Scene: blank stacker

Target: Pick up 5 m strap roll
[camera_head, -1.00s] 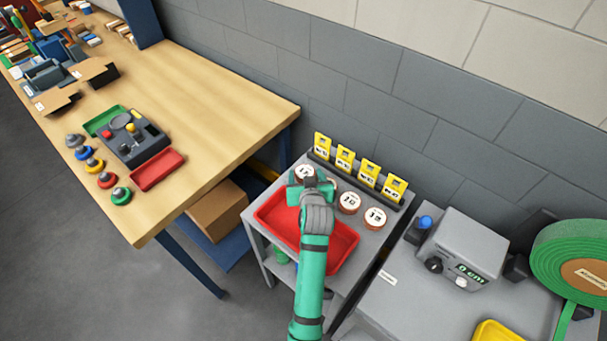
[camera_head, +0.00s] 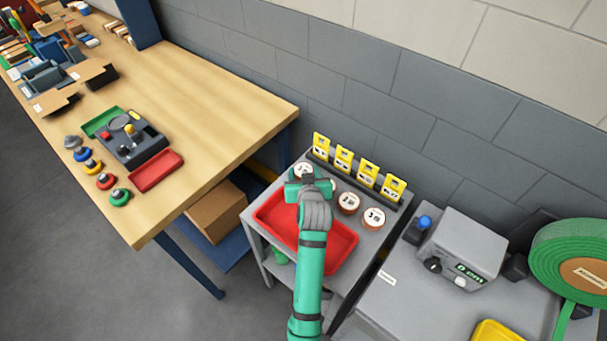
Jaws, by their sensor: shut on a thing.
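Small round strap rolls with white labelled tops and brown sides stand in a row on the grey cart. One (camera_head: 303,170) is just behind my gripper, and two more, a middle roll (camera_head: 348,203) and a right-hand roll (camera_head: 374,218), stand clear to its right. A sliver of another roll (camera_head: 333,184) shows beside the gripper. The labels are too small to tell surely which is the 5 m roll. My green gripper (camera_head: 308,183) is at the left end of the row, shut on a roll. My wrist hides its fingers and most of the grip.
A red tray (camera_head: 342,252) lies in front of the rolls, partly under my arm. Several yellow tags (camera_head: 367,172) stand behind them. To the right are a grey measuring device (camera_head: 462,255) and a large green strap reel (camera_head: 565,250). A wooden workbench (camera_head: 225,115) stands left.

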